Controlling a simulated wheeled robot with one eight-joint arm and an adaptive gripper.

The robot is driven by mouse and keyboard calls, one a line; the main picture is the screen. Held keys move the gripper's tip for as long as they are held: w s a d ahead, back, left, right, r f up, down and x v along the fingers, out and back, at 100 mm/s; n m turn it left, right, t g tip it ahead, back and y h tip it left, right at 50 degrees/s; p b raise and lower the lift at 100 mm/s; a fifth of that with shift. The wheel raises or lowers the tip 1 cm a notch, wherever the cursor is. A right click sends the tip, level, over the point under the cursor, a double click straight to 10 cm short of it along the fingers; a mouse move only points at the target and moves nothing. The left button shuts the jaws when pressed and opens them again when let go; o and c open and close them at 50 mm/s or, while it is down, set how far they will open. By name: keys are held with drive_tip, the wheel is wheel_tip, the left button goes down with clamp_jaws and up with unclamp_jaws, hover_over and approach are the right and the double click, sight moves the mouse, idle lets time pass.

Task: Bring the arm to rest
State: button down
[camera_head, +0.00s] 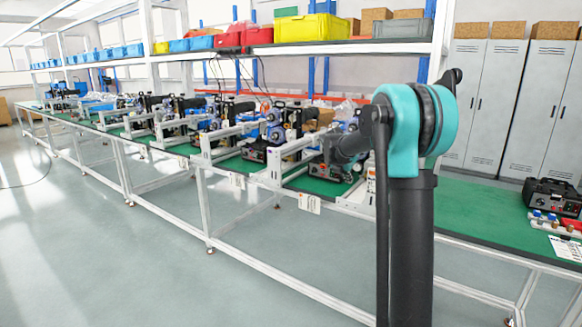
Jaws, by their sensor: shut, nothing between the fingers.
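My arm stands upright in the right half of the head view. Its dark link rises from the bottom edge to a teal joint in front of the bench. A dark grey part sticks out to the left of the joint, over the bench's front rail. I cannot make out my gripper or its fingers in this view. No held object shows.
A long green-topped bench (478,212) with a white frame runs from far left to right, carrying several coder machines (275,130). A black device (552,196) sits at right. Bins (311,28) line the shelf above. Grey lockers (505,100) stand behind. The floor (90,250) at left is clear.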

drive_tip(key=s+a+f+m+y, duration=0.1)
drive_tip(key=s+f+m, duration=0.5)
drive_tip(key=s, duration=0.9)
drive_tip(key=s+a+f+m+g+y, duration=0.1)
drive_tip(key=s+f+m, duration=0.5)
drive_tip(key=s+m, duration=0.7)
drive_tip(key=s+a+f+m+g+y, duration=0.1)
drive_tip(key=s+f+m, duration=0.5)
drive_tip(key=s, duration=1.2)
drive_tip(key=m+y, duration=0.1)
drive_tip(key=m, duration=0.3)
drive_tip(key=shift+s+a+f, duration=0.2)
drive_tip(key=shift+a, duration=0.2)
